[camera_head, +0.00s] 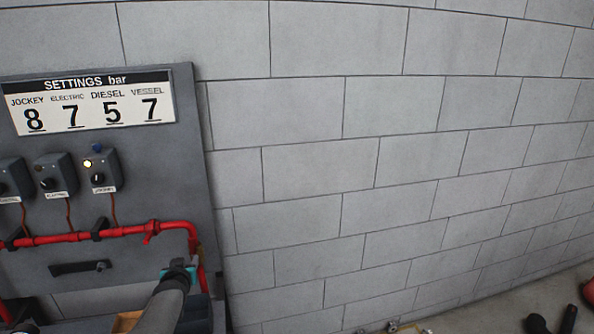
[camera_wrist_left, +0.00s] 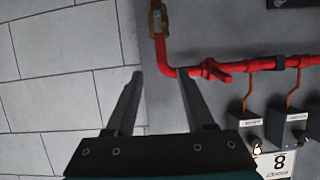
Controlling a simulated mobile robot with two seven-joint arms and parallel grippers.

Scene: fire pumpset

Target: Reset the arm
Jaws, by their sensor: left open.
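My left arm comes in from the bottom of the head view. Its gripper (camera_head: 180,266) is in front of the right edge of the grey panel, near the downward bend of the red pipe (camera_head: 120,232). In the left wrist view the two dark fingers of the left gripper (camera_wrist_left: 160,75) are apart with nothing between them. The red pipe (camera_wrist_left: 165,50) shows just beyond the fingertips there; I cannot tell whether they touch it. I cannot make out my right gripper in either view.
The grey panel (camera_head: 150,205) carries a settings sign (camera_head: 92,100) reading 8, 7, 5, 7 and several switch boxes (camera_head: 102,172); one lamp glows yellow. A bare grey block wall (camera_head: 400,130) fills the right. Dark and red items (camera_head: 588,291) lie low at the right.

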